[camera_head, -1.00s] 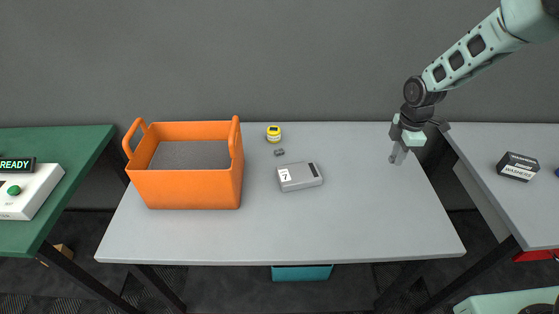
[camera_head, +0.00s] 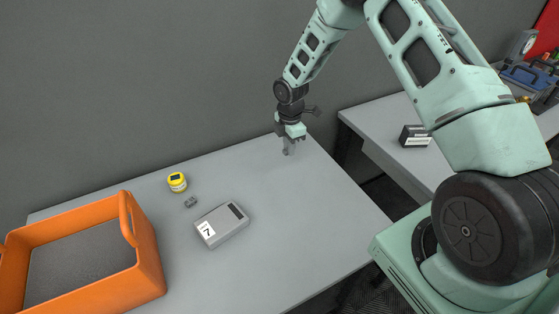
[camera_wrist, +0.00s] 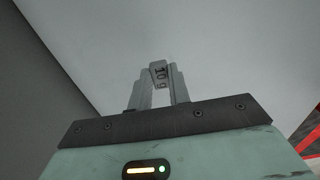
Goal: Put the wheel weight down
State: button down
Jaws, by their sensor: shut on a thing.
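The wheel weight (camera_wrist: 159,74) is a small grey piece marked "10 g", held at the tips of my gripper's fingers in the wrist view. My gripper (camera_head: 288,150) is shut on it, over the back right part of the grey table (camera_head: 310,210). The head view is too coarse to tell whether the weight touches the tabletop. In the wrist view, the gripper (camera_wrist: 161,85) shows both fingers, with pale tabletop visible between them. Another small grey piece (camera_head: 191,202) lies on the table farther left.
A yellow jar (camera_head: 177,182), a grey box labelled 7 (camera_head: 222,225) and an orange open bin (camera_head: 150,262) stand on the table's left half. The tabletop around my gripper is clear. A side table (camera_head: 375,125) carries a black box (camera_head: 415,136).

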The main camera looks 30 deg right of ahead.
aim_at(289, 167)
jog(key=shift+f+p, duration=0.9)
jog(key=shift+f, duration=2.15)
jog(key=shift+f, duration=0.2)
jog(key=c, duration=1.3)
grip_release()
jog(key=shift+r, duration=0.1)
